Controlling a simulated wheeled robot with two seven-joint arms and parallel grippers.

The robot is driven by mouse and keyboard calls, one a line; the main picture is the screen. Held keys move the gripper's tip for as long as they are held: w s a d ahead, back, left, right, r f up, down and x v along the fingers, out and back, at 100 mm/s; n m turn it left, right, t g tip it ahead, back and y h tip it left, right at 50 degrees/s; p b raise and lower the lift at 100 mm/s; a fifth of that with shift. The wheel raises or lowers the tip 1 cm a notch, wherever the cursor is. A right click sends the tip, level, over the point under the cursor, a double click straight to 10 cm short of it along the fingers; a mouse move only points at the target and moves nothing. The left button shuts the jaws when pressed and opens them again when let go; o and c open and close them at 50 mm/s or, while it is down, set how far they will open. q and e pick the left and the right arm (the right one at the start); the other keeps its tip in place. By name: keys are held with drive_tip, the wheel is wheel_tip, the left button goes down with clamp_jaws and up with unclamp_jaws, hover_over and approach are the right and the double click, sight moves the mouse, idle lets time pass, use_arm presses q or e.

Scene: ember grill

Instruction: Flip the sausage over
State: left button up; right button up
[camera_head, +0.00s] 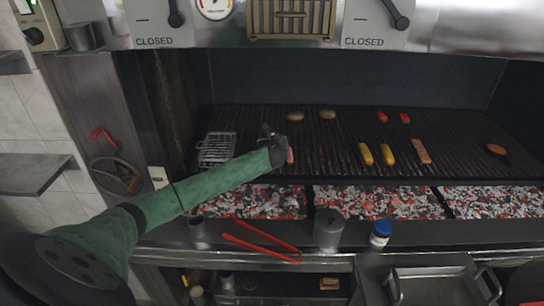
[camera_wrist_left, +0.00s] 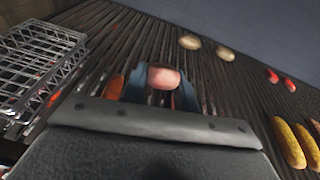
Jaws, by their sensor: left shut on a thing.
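My left gripper (camera_head: 277,140) is over the left part of the grill grate (camera_head: 330,130). In the left wrist view its two fingers are shut on a pinkish sausage (camera_wrist_left: 164,78), seen end-on between them. A bit of the sausage (camera_head: 290,156) shows beside the gripper in the head view; the arm hides the rest. I cannot tell whether the sausage touches the grate. My right gripper is not in view.
A wire grill basket (camera_head: 216,149) lies left of the gripper. Two yellow corn cobs (camera_head: 387,153), two potatoes (camera_head: 327,114), two red pieces (camera_head: 382,117) and an orange-brown piece (camera_head: 421,151) are to the right. Red tongs (camera_head: 262,247) lie on the front ledge.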

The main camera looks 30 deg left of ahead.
use_arm(q)
drive_tip(key=shift+a+r+m, duration=0.1)
drive_tip(key=shift+m, duration=0.5)
drive_tip(key=shift+f+m+h, duration=0.25)
drive_tip(key=shift+m+h, duration=0.05)
drive_tip(key=shift+h, duration=0.1)
drive_tip(key=f, duration=0.1)
drive_tip(key=w+f+b, duration=0.1)
drive_tip(key=f, duration=0.1)
drive_tip(key=a+f+b, duration=0.1)
drive_tip(key=shift+w+f, duration=0.25)
drive_tip(key=shift+f, duration=0.25)
drive_tip(key=o, duration=0.6)
drive_tip(key=shift+d, duration=0.1)
drive_tip(key=shift+c, duration=0.2)
drive_tip(key=shift+o, duration=0.4)
drive_tip(key=shift+f, duration=0.1)
